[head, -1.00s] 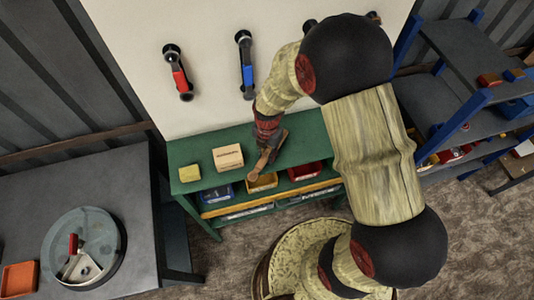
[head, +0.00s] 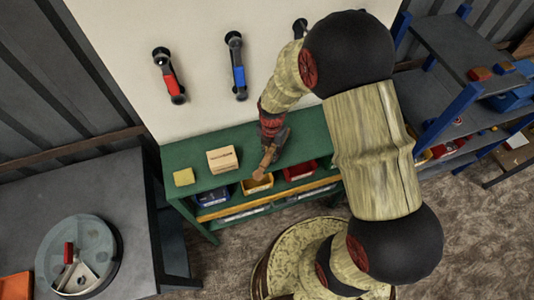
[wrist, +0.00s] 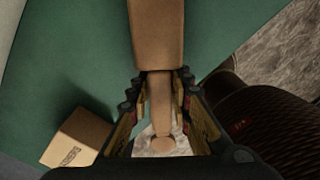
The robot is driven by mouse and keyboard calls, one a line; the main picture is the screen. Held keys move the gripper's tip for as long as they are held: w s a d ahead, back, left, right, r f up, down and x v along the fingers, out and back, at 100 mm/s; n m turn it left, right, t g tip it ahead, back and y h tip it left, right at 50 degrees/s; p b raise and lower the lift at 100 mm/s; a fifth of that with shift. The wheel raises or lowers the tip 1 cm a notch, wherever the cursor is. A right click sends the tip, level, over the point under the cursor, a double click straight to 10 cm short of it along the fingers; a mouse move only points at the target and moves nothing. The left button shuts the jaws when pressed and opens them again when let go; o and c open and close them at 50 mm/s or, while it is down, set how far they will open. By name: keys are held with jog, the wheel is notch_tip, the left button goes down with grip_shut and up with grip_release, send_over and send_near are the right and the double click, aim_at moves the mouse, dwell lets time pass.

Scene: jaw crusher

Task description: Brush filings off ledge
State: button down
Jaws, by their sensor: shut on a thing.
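My gripper (head: 270,148) is over the right part of the green bench top (head: 190,155). It is shut on a tan wooden brush-like tool (head: 263,165), gripped around its narrow part. In the wrist view the tool (wrist: 156,35) has a thick part at the top and a narrow shaft running down between the fingers (wrist: 158,92) to a rounded end. I cannot make out bristles. No filings can be made out, and I cannot tell which edge is the ledge.
A small cardboard box (head: 222,160) and a yellow block (head: 183,177) stand on the bench left of my gripper. Coloured bins (head: 300,171) sit below its front edge. A grey table (head: 120,215) at left bears a round dish (head: 95,240) with a red-handled metal piece.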

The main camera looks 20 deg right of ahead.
aim_at(262, 157)
jog(key=shift+d+f, duration=0.15)
jog(key=shift+d, duration=1.5)
jog(key=shift+d+b, duration=0.45)
jog(key=shift+d, duration=3)
jog(key=shift+a, duration=5.4)
jog(key=shift+s+a+f, duration=0.1)
jog(key=shift+a+f, duration=0.05)
jog(key=shift+a, duration=1.3)
jog(key=shift+r+p, duration=1.7)
jog(key=shift+r, duration=1.4)
